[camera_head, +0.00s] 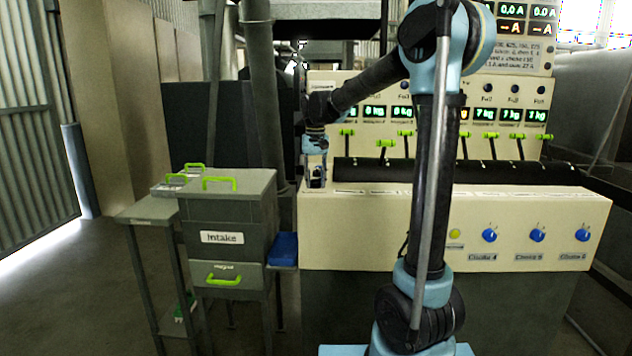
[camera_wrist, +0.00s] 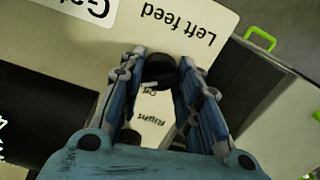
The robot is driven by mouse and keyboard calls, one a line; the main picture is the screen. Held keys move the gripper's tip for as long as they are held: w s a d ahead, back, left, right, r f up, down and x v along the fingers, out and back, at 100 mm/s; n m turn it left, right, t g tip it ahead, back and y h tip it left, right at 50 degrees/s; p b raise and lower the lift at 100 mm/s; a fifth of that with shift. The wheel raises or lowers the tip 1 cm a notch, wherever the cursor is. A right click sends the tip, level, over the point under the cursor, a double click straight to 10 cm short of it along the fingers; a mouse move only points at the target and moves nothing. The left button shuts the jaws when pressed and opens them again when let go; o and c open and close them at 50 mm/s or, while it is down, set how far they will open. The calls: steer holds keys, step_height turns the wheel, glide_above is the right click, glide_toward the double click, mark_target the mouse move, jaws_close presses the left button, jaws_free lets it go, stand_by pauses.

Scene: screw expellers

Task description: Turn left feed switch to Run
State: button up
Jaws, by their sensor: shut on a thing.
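The left feed switch (camera_wrist: 158,70) is a black round knob on the cream panel in the wrist view, beside the upside-down "Left feed" label (camera_wrist: 178,25). My gripper (camera_wrist: 160,62) is shut on this knob, with one blue finger on each side. A small mark that seems to read "Off" lies just below the knob; no "Run" mark can be read. A "Right" label (camera_wrist: 140,133) shows between the fingers. In the head view my gripper (camera_head: 316,176) is at the left end of the console; the knob cannot be made out there.
The cream console (camera_head: 380,225) carries blue choke knobs (camera_head: 537,235) and green-tipped levers (camera_head: 387,142). A grey intake box (camera_head: 230,213) with green handles stands close to the left of the console. Open floor lies at far left.

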steer(key=shift+w, duration=0.1)
stand_by(0.3)
steer(key=o, duration=1.1)
step_height(320, 180, up, 12)
steer(key=shift+f, duration=0.1)
